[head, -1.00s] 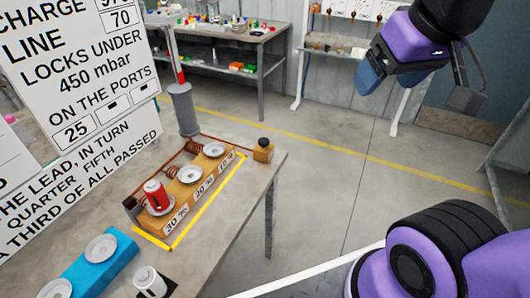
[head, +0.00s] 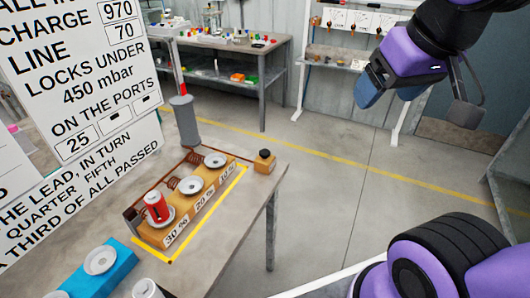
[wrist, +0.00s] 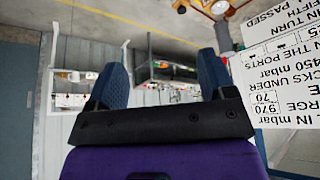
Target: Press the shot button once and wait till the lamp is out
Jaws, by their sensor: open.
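A black button (head: 265,153) sits on a small wooden block at the far right corner of the near table. I take it for the shot button. A grey cylinder (head: 185,122) stands behind the pump row with a thin red piece (head: 182,88) on top; I cannot tell whether that is the lamp or whether it is lit. My gripper (head: 368,90) is high up at the upper right, well apart from the button. In the wrist view its two blue fingers are spread with nothing between them (wrist: 160,82).
A wooden stand (head: 172,232) holds several white dishes, one bearing a red can (head: 156,207). A blue block (head: 103,272) and a white cup (head: 147,289) lie nearer. A large sign (head: 80,80) blocks the left. The floor right of the table (head: 225,250) is clear.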

